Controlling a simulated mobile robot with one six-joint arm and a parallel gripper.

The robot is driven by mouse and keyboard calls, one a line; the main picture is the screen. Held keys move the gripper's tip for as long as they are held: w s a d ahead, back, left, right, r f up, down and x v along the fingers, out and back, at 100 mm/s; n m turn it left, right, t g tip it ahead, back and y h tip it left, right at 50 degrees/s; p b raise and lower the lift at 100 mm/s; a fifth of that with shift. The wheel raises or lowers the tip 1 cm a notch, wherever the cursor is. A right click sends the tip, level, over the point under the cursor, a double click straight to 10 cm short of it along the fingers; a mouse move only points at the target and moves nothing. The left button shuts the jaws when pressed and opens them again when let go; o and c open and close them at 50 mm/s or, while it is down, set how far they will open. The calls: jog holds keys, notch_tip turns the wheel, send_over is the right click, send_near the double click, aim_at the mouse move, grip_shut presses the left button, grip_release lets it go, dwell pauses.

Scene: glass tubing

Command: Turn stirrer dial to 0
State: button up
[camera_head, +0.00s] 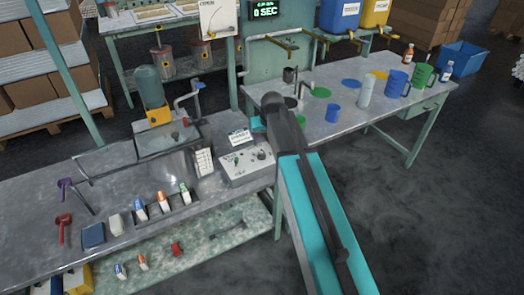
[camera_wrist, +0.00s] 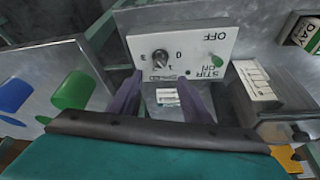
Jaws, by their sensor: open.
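The stirrer control box (camera_head: 247,163) is a pale panel on the bench, just left of my forearm in the head view. In the wrist view its panel (camera_wrist: 205,42) appears upside down, with STIR, ON, OFF and SPEED lettering. The dark round stirrer dial (camera_wrist: 160,58) has a 0 to its right and a 3 to its left; its exact pointer setting is too small to read. A green toggle (camera_wrist: 217,60) sits right of it. My gripper (camera_wrist: 158,84) is open and empty, its fingers spread below the dial in that picture, apart from it.
A glass-sided bath (camera_head: 170,138) stands left of the box. A small card (camera_head: 239,137) is behind it, and a labelled card (camera_head: 204,161) is at its left.

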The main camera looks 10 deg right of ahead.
aim_at(262, 152)
jog(key=shift+p+x, duration=1.1)
jog(key=shift+x, duration=4.35)
jog(key=shift+s, duration=0.1)
jog(key=c, duration=1.1)
